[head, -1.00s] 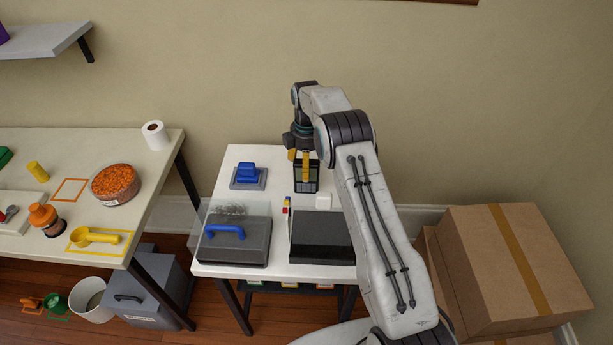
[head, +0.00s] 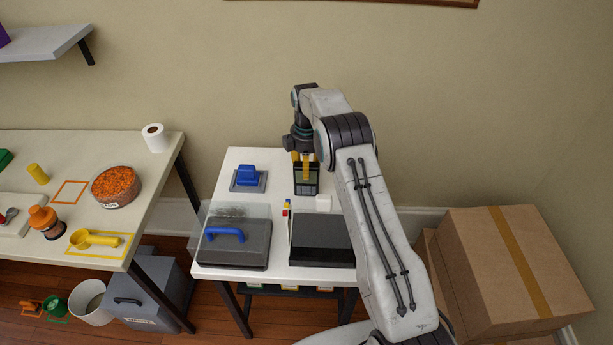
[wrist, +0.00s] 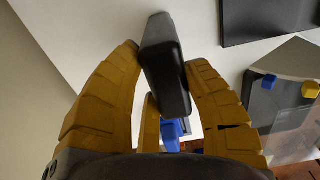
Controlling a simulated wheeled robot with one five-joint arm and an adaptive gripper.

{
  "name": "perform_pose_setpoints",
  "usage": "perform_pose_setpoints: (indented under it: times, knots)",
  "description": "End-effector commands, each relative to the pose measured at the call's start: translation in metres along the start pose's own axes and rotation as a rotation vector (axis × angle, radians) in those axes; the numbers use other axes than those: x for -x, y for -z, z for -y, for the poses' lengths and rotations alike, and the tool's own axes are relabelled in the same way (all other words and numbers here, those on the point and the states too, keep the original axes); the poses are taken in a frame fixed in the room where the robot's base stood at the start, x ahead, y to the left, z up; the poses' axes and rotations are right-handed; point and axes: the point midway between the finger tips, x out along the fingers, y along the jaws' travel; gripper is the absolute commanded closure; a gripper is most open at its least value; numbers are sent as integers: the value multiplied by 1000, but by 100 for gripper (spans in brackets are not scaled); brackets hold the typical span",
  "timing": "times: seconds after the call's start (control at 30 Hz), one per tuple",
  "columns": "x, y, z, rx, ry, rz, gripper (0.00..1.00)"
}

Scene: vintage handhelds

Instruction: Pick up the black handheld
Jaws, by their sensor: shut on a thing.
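The black handheld (head: 307,188) is a dark slab with a lighter keypad face, at the back of the small white table in the head view. In the wrist view the handheld (wrist: 166,65) shows edge-on as a dark block between the yellow fingers. My gripper (head: 303,168) comes down on it from above and is shut on it, with a finger on each side. Yellow fingers cover its upper part in the head view. I cannot tell whether its lower edge touches the table.
Cardboard boxes (head: 510,255) stand right. A longer table (head: 115,150) stands left.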

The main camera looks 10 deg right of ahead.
Motion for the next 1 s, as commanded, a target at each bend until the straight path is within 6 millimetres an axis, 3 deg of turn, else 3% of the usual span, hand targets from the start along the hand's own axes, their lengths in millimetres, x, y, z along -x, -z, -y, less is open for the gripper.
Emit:
perform_pose_setpoints:
  times: [0.27, 0.7, 1.0]
  knots:
    - [15, 0, -1, 0, -4, -1, 92]
    - [83, 0, -1, 0, -4, -1, 93]
    - [100, 0, 0, 0, -1, 0, 93]
